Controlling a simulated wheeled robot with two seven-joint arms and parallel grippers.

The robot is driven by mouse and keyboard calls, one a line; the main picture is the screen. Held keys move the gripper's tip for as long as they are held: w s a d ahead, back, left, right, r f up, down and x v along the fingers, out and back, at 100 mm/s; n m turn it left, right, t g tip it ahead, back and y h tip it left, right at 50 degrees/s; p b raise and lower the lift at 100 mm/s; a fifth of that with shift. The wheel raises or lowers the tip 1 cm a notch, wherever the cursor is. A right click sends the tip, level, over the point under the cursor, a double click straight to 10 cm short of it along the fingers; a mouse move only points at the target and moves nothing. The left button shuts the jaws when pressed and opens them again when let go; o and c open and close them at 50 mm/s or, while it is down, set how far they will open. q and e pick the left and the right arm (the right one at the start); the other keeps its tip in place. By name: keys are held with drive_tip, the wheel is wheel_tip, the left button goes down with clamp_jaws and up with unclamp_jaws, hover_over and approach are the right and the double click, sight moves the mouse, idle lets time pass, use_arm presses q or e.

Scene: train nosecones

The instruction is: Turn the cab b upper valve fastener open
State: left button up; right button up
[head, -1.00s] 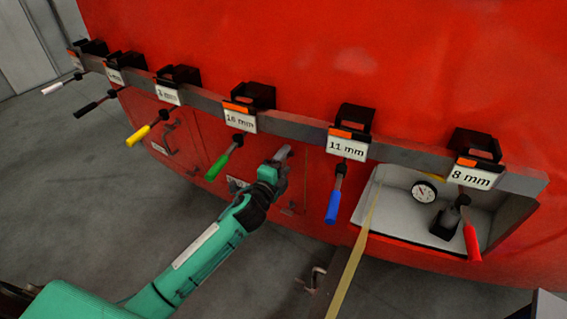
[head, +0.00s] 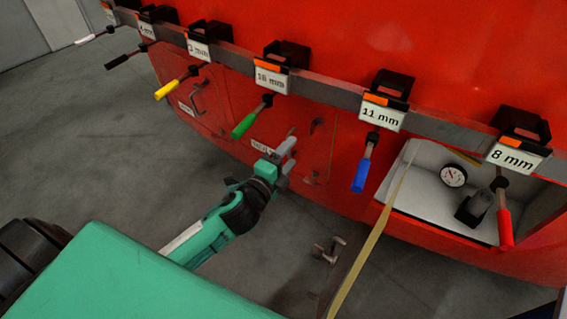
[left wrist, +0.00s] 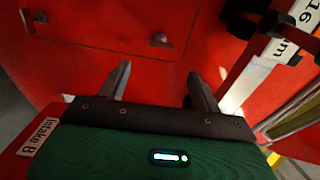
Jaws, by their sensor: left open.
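A red hatch panel (head: 303,152) is on the train's red nose, below the tool rail. A small dark fastener (head: 317,124) shows near its top. No marking tells which is the upper valve fastener. My left gripper (head: 286,157) is open and empty, in front of the panel's left part; its two fingers are spread in the left wrist view (left wrist: 160,82). Its fingertips appear apart from both fasteners. My right gripper is out of view.
A grey rail (head: 340,92) with labelled tools runs above; the green-handled tool (head: 252,117) and blue-handled tool (head: 361,176) hang nearby. An "Intake B" label (left wrist: 38,137) shows. Grey floor is open at left.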

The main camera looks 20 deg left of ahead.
use_arm(q)
drive_tip(key=shift+s+a, duration=0.15)
drive_tip(key=shift+s, duration=0.8)
drive_tip(key=a+f+n+g+y, duration=0.1)
drive_tip(key=a+f+n+g, duration=0.15)
drive_tip(key=f, duration=1.05)
drive_tip(key=a+f+n+g+y, duration=0.1)
drive_tip(key=a+f+n+g, duration=0.15)
drive_tip(key=f, duration=0.95)
drive_tip(key=s+a+f+n+g, duration=0.15)
drive_tip(key=s+f, duration=0.25)
drive_tip(key=f, duration=0.5)
drive_tip(key=s+f+n+g, duration=0.2)
drive_tip(key=s+f, duration=0.3)
drive_tip(key=f, duration=0.3)
drive_tip(key=s+f+n+g+y, duration=0.1)
drive_tip(key=s+f+n+g, duration=0.3)
drive_tip(key=s+f, duration=1)
drive_tip(key=s+d+f+n+g, duration=0.1)
drive_tip(key=s+f, duration=0.3)
drive_tip(key=s, duration=0.7)
drive_tip(key=s+f+n+g, duration=0.3)
drive_tip(key=s+f, duration=0.2)
drive_tip(key=s, duration=0.5)
drive_tip(key=shift+s+d+n, duration=0.35)
